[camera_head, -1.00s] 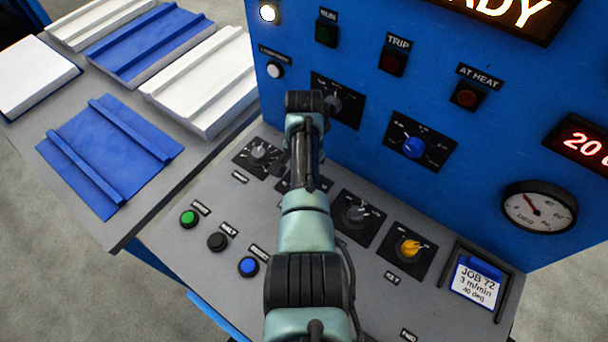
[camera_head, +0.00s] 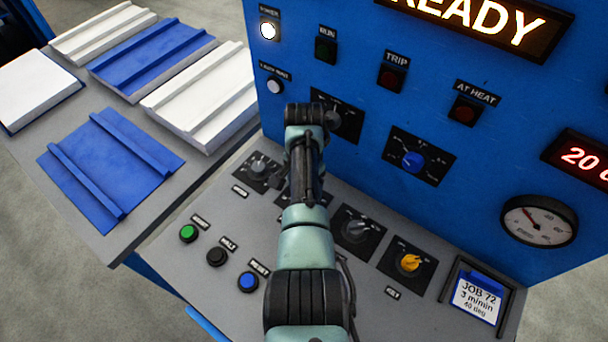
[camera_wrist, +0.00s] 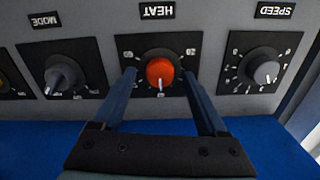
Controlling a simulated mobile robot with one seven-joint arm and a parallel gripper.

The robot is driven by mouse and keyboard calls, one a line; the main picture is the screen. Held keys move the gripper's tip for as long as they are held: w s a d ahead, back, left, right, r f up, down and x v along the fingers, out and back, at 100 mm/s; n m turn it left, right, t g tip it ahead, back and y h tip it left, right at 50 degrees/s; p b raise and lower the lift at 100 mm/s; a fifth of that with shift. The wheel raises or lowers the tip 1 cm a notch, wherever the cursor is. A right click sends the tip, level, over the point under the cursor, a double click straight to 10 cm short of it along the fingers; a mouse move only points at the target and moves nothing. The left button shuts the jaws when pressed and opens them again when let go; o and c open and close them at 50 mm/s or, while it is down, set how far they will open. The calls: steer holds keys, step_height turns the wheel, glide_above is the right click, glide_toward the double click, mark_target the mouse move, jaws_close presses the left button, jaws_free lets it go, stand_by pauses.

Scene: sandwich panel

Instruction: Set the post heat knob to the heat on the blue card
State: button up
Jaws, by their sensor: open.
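The red heat knob (camera_wrist: 159,72) sits on a black dial plate under an upside-down HEAT label in the wrist view. Its white pointer line points down in that picture, toward the blue panel. My gripper (camera_wrist: 159,76) is open, with one finger on each side of the knob; I cannot tell whether they touch it. In the head view my arm hides this knob and my gripper. The blue card (camera_head: 478,298) stands in a holder at the console's right end and reads JOB 72, 3 m/min, 40 deg.
The grey speed knob (camera_wrist: 265,71) and mode knob (camera_wrist: 60,77) flank the heat knob. The blue upright panel (camera_head: 350,60) rises behind. Blue and white panels lie on the left table (camera_head: 140,215).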

step_height(320, 180, up, 12)
steer(key=p, duration=0.1)
steer(key=shift+r, duration=0.2)
stand_by(0.5)
